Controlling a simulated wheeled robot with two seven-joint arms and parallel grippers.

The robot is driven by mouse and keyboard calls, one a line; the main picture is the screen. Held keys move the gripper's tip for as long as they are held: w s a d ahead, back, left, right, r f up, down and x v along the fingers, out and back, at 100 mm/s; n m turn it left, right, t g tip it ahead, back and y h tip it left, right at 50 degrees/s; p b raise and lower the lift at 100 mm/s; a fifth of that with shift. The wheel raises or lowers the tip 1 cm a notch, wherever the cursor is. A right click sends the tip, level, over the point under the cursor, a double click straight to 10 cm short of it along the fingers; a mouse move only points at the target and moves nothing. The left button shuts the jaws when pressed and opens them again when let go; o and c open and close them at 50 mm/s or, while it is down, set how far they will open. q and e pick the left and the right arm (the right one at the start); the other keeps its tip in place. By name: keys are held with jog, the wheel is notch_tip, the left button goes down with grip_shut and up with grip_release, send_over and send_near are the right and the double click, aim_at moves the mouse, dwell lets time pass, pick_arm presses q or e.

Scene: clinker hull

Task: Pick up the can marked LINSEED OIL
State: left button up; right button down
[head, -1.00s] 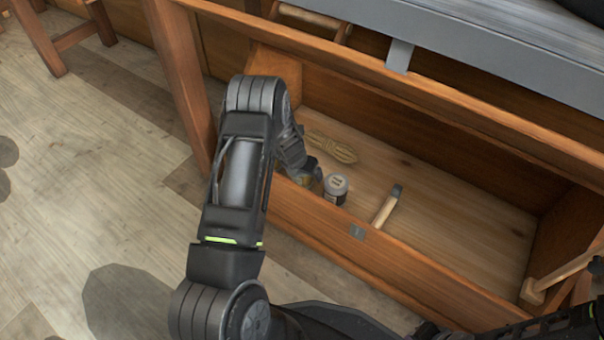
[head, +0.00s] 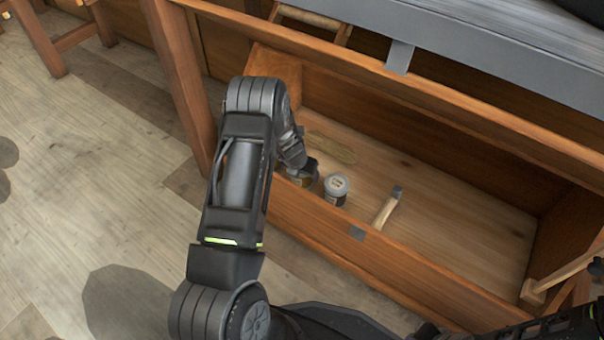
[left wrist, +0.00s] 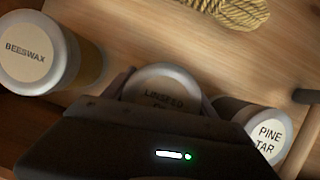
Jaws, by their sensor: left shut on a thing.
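The can marked LINSEED OIL (left wrist: 162,92) is in the left wrist view, its pale round lid between my left gripper's fingers (left wrist: 163,100). The lower part of its label and its body are hidden by the gripper. My left gripper (head: 306,170) is shut on this can, in the open drawer near its front left end. In the head view the wrist covers most of that spot, and I cannot tell whether the can is clear of the drawer floor.
A BEESWAX can (left wrist: 35,52) and a PINE TAR can (left wrist: 262,130) stand close on either side of the held can. A coil of rope (left wrist: 228,8) lies behind. A wooden-handled tool (head: 386,208) leans at the drawer front (head: 420,275). The drawer's right floor (head: 470,215) is clear.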

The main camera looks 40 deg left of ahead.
pick_arm(q)
grip_shut()
jog(key=shift+r, duration=0.1)
notch_tip(320, 180, up, 9)
jog(key=p, duration=0.5)
jog(key=shift+r, duration=0.45)
